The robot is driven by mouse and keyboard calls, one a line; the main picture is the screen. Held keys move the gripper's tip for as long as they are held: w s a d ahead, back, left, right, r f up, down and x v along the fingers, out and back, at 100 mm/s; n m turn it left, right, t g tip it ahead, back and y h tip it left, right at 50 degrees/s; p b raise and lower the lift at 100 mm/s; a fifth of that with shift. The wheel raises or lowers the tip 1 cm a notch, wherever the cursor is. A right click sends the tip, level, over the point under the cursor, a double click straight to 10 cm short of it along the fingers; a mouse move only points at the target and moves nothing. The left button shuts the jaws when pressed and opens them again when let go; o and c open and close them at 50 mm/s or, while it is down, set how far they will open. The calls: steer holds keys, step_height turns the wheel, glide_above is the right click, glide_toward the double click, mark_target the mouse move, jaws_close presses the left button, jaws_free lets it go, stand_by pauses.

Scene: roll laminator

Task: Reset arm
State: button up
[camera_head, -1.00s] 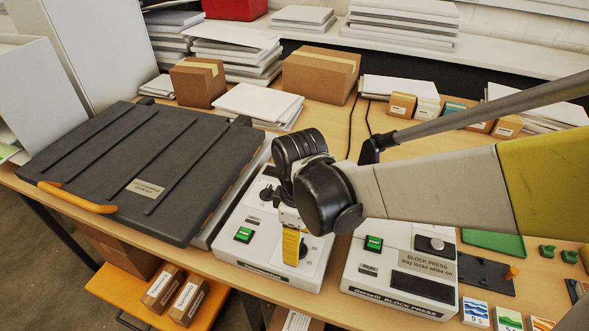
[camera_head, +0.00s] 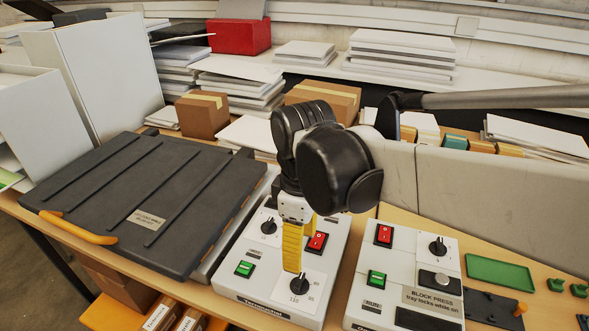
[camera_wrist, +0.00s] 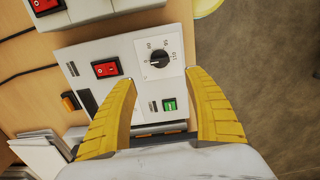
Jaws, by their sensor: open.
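My gripper (camera_head: 294,247) has yellow fingers and hangs in front of the white control box in the head view. In the wrist view my gripper (camera_wrist: 160,103) shows both fingers spread apart with nothing between them. Beyond them lies the control box (camera_wrist: 135,65), with a red switch (camera_wrist: 106,68), a black dial (camera_wrist: 158,58) and a lit green button (camera_wrist: 169,104). In the head view the same box (camera_head: 262,290) shows a red switch (camera_head: 317,242), a green button (camera_head: 245,268) and a dial (camera_head: 299,284). I cannot tell the gap between fingertips and box.
The dark ribbed laminator lid (camera_head: 140,195) with its orange handle (camera_head: 77,228) is closed on the left. The block press (camera_head: 408,270) stands to the right, near a green tray (camera_head: 497,270). Cardboard boxes (camera_head: 202,114) and paper stacks (camera_head: 400,58) line the back.

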steer(key=s+d+m+t, duration=0.4)
steer(key=d+m+t, duration=0.3)
steer(key=d+m, duration=0.6)
steer(key=d, duration=0.3)
steer(key=shift+d+f+m+b, duration=0.25)
steer(key=shift+f+m+b, duration=0.15)
